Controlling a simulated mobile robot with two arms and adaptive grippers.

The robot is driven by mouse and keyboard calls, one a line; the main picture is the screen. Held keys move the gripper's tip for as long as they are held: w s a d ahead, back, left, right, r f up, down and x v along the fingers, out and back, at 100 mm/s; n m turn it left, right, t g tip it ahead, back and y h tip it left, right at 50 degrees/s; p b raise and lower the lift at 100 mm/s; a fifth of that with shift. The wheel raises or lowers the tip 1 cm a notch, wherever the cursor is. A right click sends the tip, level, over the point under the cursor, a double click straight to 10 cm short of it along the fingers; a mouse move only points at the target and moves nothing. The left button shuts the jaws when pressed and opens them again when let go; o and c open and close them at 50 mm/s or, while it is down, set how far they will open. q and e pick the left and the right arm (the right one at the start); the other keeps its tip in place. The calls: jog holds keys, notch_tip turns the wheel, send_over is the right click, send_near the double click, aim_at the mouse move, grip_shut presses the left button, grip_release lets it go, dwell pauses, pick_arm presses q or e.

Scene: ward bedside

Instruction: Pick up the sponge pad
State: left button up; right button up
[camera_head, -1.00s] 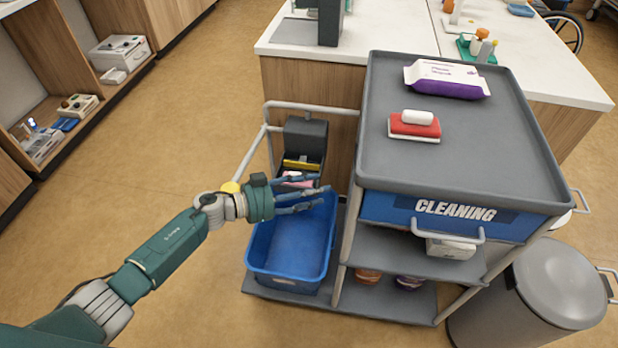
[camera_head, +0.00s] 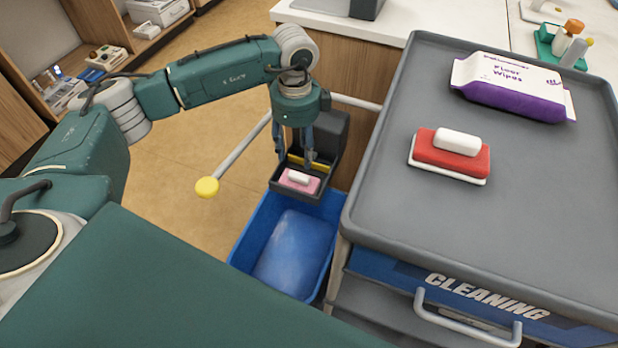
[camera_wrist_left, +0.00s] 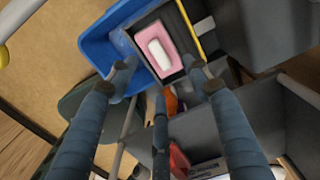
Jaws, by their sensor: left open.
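A pink pad with a white block on top (camera_head: 299,181) lies in a small dark tray (camera_head: 303,194) by the blue bucket. It also shows in the left wrist view (camera_wrist_left: 165,35), ahead of the fingers. A red pad with a white base and a white block on top (camera_head: 451,156) lies on the grey cart top. Which pad is the sponge pad, I cannot tell for certain. My left gripper (camera_head: 295,160) points down just above and behind the pink pad. Its fingers (camera_wrist_left: 160,82) are spread and empty. My right gripper is not in view.
The blue bucket (camera_head: 338,225) stands left of the cart (camera_head: 390,200). A purple and white wipes pack (camera_head: 514,86) lies on the cart top. A grey rail with a yellow knob (camera_head: 207,187) sticks out left. A yellow-edged dark holder stands behind the pink pad.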

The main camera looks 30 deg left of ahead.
pick_arm(q)
send_over(298, 177)
jog(key=f, duration=0.4)
jog(key=shift+w+a+f, duration=0.1)
jog(key=shift+w+f, duration=0.1)
jog(key=shift+w, duration=0.05)
jog(key=f, duration=0.4)
jog(key=shift+s+f+b, duration=0.15)
jog(key=shift+s+b, duration=0.1)
jog(key=shift+b, duration=0.1)
jog(key=shift+f, duration=0.3)
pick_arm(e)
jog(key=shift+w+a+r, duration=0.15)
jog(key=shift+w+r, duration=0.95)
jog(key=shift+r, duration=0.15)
pick_arm(q)
jog(key=shift+c, duration=0.5)
grip_shut()
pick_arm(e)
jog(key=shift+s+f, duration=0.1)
